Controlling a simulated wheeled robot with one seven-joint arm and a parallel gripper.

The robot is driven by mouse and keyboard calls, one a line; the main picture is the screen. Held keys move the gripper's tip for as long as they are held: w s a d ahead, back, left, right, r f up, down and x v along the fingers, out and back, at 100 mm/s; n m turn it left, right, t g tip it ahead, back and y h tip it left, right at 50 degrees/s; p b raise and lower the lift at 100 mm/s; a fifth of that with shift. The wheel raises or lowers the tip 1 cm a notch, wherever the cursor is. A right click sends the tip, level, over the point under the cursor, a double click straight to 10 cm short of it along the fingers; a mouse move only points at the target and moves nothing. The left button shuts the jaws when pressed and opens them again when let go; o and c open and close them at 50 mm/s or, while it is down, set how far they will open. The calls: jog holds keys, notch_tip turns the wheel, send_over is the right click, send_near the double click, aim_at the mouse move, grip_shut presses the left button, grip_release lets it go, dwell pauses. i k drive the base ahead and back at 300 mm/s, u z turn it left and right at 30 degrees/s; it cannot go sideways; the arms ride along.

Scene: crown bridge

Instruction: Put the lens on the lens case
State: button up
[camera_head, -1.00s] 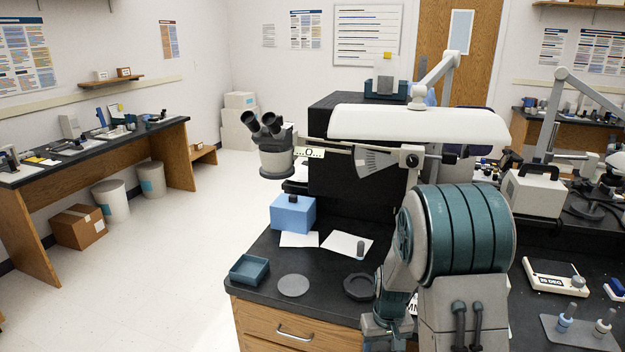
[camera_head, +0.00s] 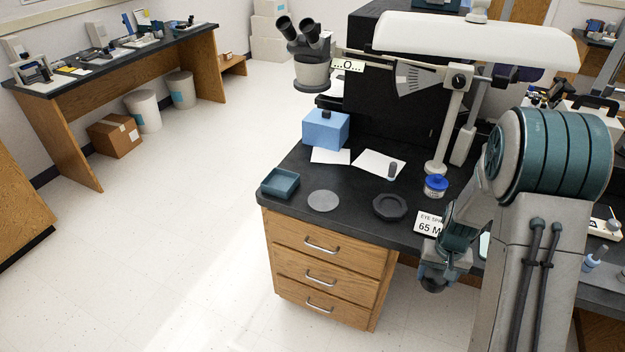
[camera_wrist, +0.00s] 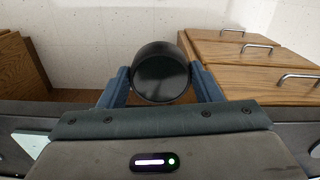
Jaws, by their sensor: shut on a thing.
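My gripper (camera_wrist: 160,84) is shut on a dark round lens (camera_wrist: 161,72) with a thick black rim, one finger on each side of it. In the head view my gripper (camera_head: 434,276) is low in front of the counter's edge, with the dark lens (camera_head: 433,286) at its end. I cannot tell for certain which thing is the lens case. An open teal tray (camera_head: 280,184) lies at the counter's front left corner. A blue box (camera_head: 326,130) with a black knob stands behind it. A grey disc (camera_head: 323,201) and a black ring-shaped piece (camera_head: 390,206) lie to the tray's right.
A blue-lidded jar (camera_head: 436,186) and an "EYE SPAN 65 M…" card (camera_head: 429,223) are near my arm. White papers (camera_head: 379,164), a small grey-blue piece (camera_head: 392,171) and a microscope head (camera_head: 312,68) are behind. Wooden drawers (camera_head: 322,270) lie under the counter. Open floor is left.

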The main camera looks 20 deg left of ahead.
aim_at(280, 185)
jog(key=z, duration=2.6)
jog(key=k, duration=2)
jog(key=u, duration=1.7)
jog(key=i, duration=0.25)
jog(key=u, duration=0.15)
